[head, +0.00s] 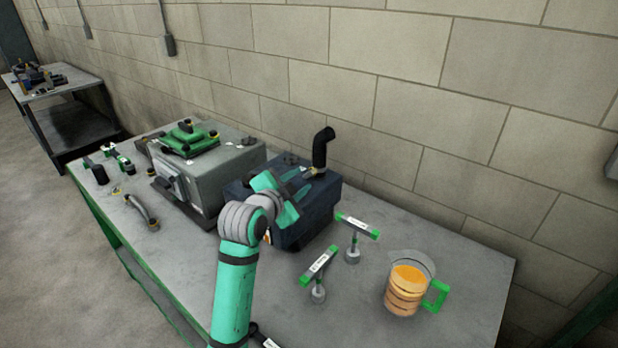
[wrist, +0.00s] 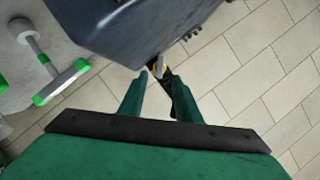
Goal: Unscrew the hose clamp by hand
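A black bent hose (head: 322,146) stands up from the top of a dark blue engine block (head: 322,205). The hose clamp (head: 315,172) is a small light band with a brassy tint around the hose's foot. My gripper (head: 305,182) reaches over the block from the left, its two teal fingers apart and pointing at the clamp.
Two green-handled T-shaped tools (head: 319,265) (head: 357,226) and a jug of orange liquid (head: 406,291) stand right of the block. A grey block with a green cover (head: 190,140) stands left. A bent pipe (head: 142,212) lies on the bench. The wall is close behind.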

